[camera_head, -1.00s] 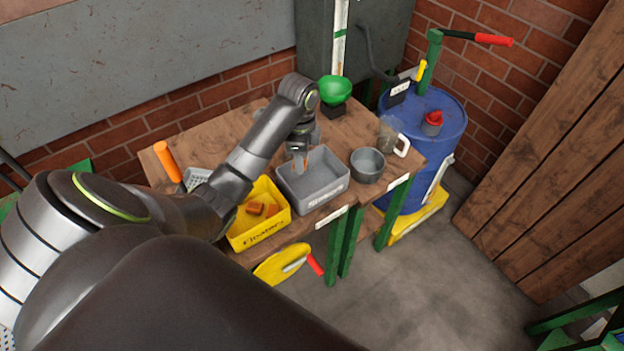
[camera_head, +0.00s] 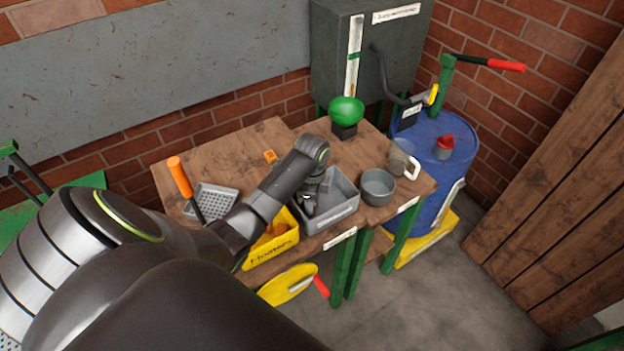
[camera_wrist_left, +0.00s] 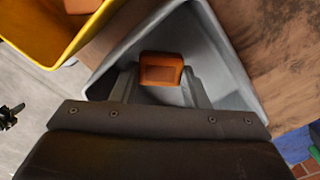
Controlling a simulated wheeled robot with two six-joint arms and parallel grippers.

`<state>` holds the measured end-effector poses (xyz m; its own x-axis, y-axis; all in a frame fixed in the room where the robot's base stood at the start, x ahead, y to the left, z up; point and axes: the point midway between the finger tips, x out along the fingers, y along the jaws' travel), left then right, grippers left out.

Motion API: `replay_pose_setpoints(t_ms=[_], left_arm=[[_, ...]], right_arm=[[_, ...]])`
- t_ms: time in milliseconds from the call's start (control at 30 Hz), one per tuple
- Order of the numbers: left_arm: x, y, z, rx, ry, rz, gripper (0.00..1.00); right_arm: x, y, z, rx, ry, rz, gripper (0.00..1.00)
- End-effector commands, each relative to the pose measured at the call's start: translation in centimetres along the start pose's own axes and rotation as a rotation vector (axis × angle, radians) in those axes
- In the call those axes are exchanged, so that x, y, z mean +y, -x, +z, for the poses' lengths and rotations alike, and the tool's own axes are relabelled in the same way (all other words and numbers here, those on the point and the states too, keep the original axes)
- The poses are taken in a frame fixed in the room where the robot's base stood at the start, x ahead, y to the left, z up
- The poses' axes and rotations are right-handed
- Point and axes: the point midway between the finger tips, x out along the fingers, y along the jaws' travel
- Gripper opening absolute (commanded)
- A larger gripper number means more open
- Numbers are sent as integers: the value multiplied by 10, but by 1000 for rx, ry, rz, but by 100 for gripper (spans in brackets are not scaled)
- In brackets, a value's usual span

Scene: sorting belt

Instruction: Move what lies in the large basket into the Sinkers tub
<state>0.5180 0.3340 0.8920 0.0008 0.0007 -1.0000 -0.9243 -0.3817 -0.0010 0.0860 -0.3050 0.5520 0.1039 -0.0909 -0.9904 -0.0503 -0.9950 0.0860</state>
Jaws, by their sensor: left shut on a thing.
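The grey tub, marked Sinkers (camera_head: 337,222), stands near the table's front edge; its lettering is hard to read in this view. My left gripper (camera_head: 309,207) points down at its left part. In the left wrist view, my left gripper (camera_wrist_left: 160,84) is shut on an orange-brown block (camera_wrist_left: 161,70), with the grey tub's walls (camera_wrist_left: 222,50) around it. Whether the block touches the tub floor I cannot tell. A perforated metal basket (camera_head: 213,201) with an orange handle lies at the left; no thing shows in its visible part. My right gripper is not in view.
The yellow Floaters tub (camera_head: 272,250), with orange-brown pieces inside, adjoins the grey tub on the left. A round grey bowl (camera_head: 377,187) and a clear jug (camera_head: 402,160) stand at the right. A small orange piece (camera_head: 270,157) lies behind my arm.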

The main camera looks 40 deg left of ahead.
Motion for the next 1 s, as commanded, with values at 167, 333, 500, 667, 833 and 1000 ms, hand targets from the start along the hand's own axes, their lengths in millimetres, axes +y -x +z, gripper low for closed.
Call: replay_pose_setpoints(t_ms=[167, 333, 500, 667, 833, 1000], left_arm=[[0, -4, 0, 0, 0, 0, 19], [0, -9, 0, 1, 0, 1, 19], [0, -12, 0, 1, 0, 0, 19], [0, -12, 0, 0, 0, 0, 58], [0, -12, 0, 0, 0, 0, 63], [0, -10, 0, 0, 0, -1, 63]], right_arm=[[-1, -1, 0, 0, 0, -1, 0], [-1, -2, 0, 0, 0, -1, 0], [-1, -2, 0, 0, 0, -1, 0], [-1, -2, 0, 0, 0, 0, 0], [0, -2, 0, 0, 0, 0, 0], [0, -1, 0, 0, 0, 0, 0]])
